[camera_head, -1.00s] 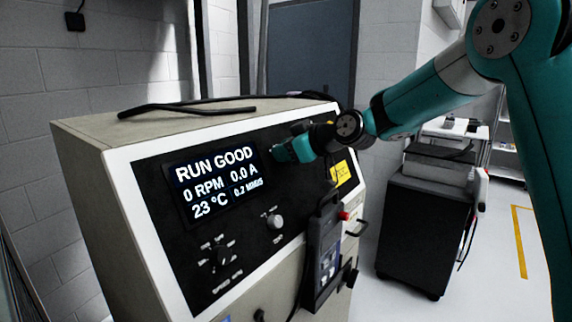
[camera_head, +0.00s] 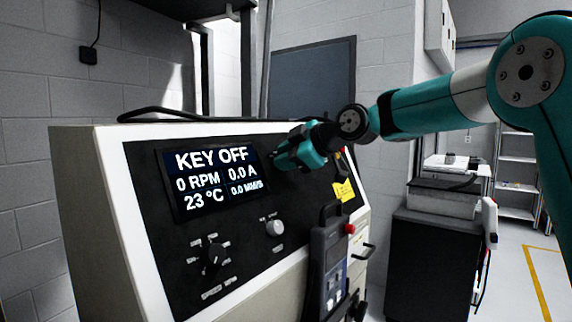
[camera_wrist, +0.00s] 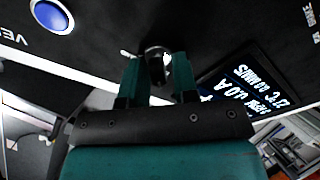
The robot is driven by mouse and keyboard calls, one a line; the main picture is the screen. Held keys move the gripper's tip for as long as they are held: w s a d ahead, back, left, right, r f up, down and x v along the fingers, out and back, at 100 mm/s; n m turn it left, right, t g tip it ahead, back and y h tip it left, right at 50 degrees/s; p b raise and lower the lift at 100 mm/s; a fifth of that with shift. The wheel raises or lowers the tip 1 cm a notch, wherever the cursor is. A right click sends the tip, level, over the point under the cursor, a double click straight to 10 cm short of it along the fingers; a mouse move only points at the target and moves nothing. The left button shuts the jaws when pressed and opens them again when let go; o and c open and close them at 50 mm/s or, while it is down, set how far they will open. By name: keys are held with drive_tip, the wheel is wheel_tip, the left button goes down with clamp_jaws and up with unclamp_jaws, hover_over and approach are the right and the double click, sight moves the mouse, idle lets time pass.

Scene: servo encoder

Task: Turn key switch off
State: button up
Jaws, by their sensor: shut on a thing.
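The control panel (camera_head: 235,235) is black with a white frame. Its display (camera_head: 215,182) reads "KEY OFF", 0 RPM, 0.0 A and 23 °C. My gripper (camera_head: 283,160) is at the panel's upper right, beside the display, and hides the key switch in the head view. In the wrist view the two teal fingers of my gripper (camera_wrist: 156,75) are shut on the dark, round key switch (camera_wrist: 156,58), which stands out from the panel between them. The angle of the key itself is hard to read there.
A white knob (camera_head: 275,228) and a black selector knob (camera_head: 213,254) sit lower on the panel. A handheld unit (camera_head: 331,265) hangs at its right, near a red button (camera_head: 350,229). A blue button (camera_wrist: 52,15) shows in the wrist view. A dark cart (camera_head: 430,255) stands at right.

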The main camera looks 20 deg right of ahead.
idle(0.4)
drive_tip(key=o, duration=0.6)
drive_tip(key=shift+o, duration=0.2)
drive_tip(key=shift+d, duration=0.1)
drive_tip(key=b+v, duration=0.3)
drive_tip(key=v, duration=1.4)
drive_tip(key=shift+d, duration=0.15)
drive_tip(key=shift+s+r, duration=0.1)
drive_tip(key=shift+r, duration=0.05)
